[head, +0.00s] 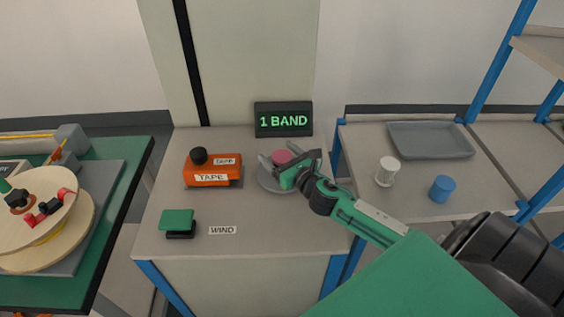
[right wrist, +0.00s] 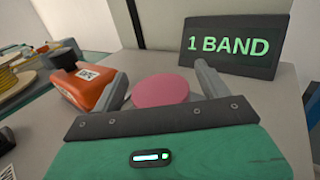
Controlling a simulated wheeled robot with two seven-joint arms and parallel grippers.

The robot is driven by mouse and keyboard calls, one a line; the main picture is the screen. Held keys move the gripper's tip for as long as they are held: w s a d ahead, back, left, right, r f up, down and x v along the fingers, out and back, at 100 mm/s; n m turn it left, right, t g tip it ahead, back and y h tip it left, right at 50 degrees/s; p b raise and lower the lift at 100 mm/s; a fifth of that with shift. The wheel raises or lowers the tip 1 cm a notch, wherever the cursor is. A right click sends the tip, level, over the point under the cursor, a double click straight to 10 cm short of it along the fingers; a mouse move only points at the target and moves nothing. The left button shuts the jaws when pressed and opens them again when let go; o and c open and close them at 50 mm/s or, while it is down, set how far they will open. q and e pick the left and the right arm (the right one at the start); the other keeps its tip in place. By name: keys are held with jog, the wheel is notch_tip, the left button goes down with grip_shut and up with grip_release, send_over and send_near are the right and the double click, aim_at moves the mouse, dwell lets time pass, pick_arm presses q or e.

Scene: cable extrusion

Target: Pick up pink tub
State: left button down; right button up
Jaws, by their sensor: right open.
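The pink tub (head: 282,157) stands on a grey round dish (head: 268,181) on the middle table, partly hidden behind my right gripper. In the right wrist view the pink tub (right wrist: 161,90) shows its flat top between the two fingers. My right gripper (head: 288,160) is open, with its fingers on either side of the tub; it also shows in the right wrist view (right wrist: 160,80). I cannot tell whether the fingers touch the tub. My left gripper is not in view.
An orange tape dispenser (head: 212,170) stands left of the tub, and a black "1 BAND" sign (head: 284,120) behind it. A green-topped block (head: 178,221) and a WIND label (head: 222,230) are in front. The right table holds a white spool (head: 387,170), blue cup (head: 442,189) and grey tray (head: 430,142).

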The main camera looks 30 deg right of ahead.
jog(key=shift+w, duration=0.15)
jog(key=c, duration=1.1)
